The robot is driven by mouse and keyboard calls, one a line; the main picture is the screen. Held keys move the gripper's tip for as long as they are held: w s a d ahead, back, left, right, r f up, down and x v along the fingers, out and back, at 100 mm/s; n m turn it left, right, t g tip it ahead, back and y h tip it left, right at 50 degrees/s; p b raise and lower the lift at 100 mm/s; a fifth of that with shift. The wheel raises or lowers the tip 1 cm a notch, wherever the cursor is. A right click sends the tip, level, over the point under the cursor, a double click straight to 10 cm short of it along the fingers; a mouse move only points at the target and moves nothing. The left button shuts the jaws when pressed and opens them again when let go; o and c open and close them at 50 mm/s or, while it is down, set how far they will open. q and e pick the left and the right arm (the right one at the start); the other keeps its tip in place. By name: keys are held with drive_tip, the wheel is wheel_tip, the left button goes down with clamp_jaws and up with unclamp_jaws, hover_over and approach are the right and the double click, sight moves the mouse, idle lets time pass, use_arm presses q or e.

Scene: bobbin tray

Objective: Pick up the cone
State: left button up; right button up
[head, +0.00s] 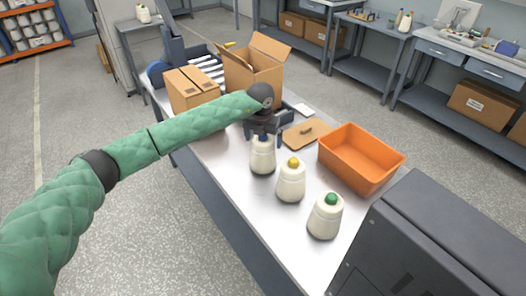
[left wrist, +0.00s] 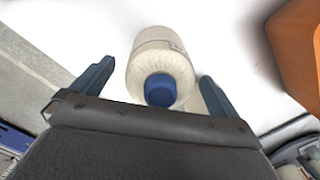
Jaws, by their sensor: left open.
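Three cream yarn cones stand upright in a row on the light table. The blue-topped cone (head: 262,158) is farthest, the yellow-topped cone (head: 291,183) is in the middle, and the green-topped cone (head: 326,218) is nearest. My left gripper (head: 264,138) is directly above the blue-topped cone. In the left wrist view the blue-topped cone (left wrist: 160,62) lies between the two dark blue open fingers of my left gripper (left wrist: 153,85), with a gap on each side. My right gripper is in neither view.
An orange bin (head: 340,158) stands on the table (head: 237,172) right of the cones. A brown board (head: 304,133) lies behind it. Cardboard boxes (head: 193,88) stand at the table's far end. A dark grey cabinet (head: 440,240) is at the near right.

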use_arm(q)
drive_tip(key=c, duration=1.4)
drive_tip(key=shift+c, duration=1.1)
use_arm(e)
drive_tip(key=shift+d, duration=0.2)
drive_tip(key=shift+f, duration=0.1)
use_arm(q)
drive_tip(key=shift+r, duration=0.2)
wheel_tip(320, 180, up, 8)
drive_tip(key=b, duration=0.4)
drive_tip(key=shift+r+b, duration=0.1)
drive_tip(key=shift+b, duration=0.2)
drive_tip(key=shift+r, duration=0.65)
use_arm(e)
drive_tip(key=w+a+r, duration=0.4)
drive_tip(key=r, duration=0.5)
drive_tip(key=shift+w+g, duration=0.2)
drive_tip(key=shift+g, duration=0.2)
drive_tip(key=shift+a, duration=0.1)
